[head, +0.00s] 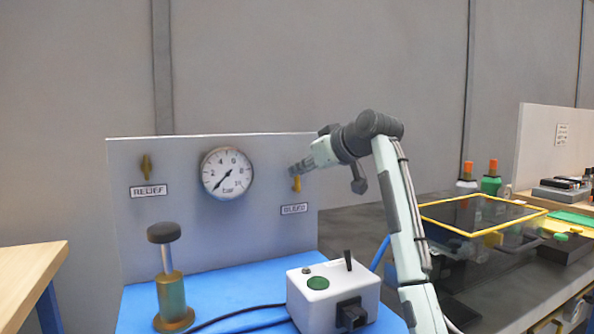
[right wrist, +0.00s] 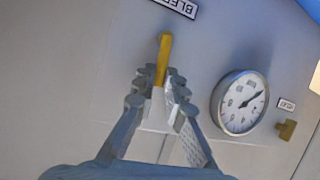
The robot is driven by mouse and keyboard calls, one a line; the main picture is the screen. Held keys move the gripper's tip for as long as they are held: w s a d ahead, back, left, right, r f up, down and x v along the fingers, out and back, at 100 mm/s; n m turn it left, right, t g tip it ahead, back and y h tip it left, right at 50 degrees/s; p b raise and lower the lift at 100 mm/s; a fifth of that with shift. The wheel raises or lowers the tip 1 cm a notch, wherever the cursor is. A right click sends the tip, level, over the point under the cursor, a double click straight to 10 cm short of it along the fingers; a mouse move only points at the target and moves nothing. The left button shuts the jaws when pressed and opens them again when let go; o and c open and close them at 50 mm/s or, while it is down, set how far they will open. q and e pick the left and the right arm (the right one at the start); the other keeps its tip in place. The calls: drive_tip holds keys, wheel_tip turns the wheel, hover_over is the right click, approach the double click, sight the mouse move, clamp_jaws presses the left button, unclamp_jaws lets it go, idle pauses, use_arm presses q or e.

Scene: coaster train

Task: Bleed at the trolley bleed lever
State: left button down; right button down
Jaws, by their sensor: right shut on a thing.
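The bleed lever (head: 297,184) is a small yellow handle on the grey panel (head: 262,235), above the BLEED label (head: 294,209). My right gripper (head: 297,169) is at the lever, with its fingers reaching in from the right. In the right wrist view the yellow lever (right wrist: 164,57) stands between the fingertips of my right gripper (right wrist: 161,80), which is shut on it. The fingers hide part of the lever. The round pressure gauge (head: 228,174) has its needle pointing to the lower left. My left gripper is not in view.
A brass relief lever (head: 146,167) sits at the panel's left. On the blue trolley top (head: 240,287) stand a brass cylinder with a black knob (head: 172,290) and a white box (head: 325,294) with cables. A yellow-rimmed dark panel (head: 480,214) lies on the bench at right.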

drive_tip(key=shift+w+d+m+y, duration=0.1)
drive_tip(key=shift+d+m+y, duration=0.2)
drive_tip(key=shift+m, duration=0.1)
idle(0.3)
drive_tip(key=c, duration=1.6)
unclamp_jaws()
drive_tip(key=v, duration=1.2)
drive_tip(key=shift+d, duration=0.1)
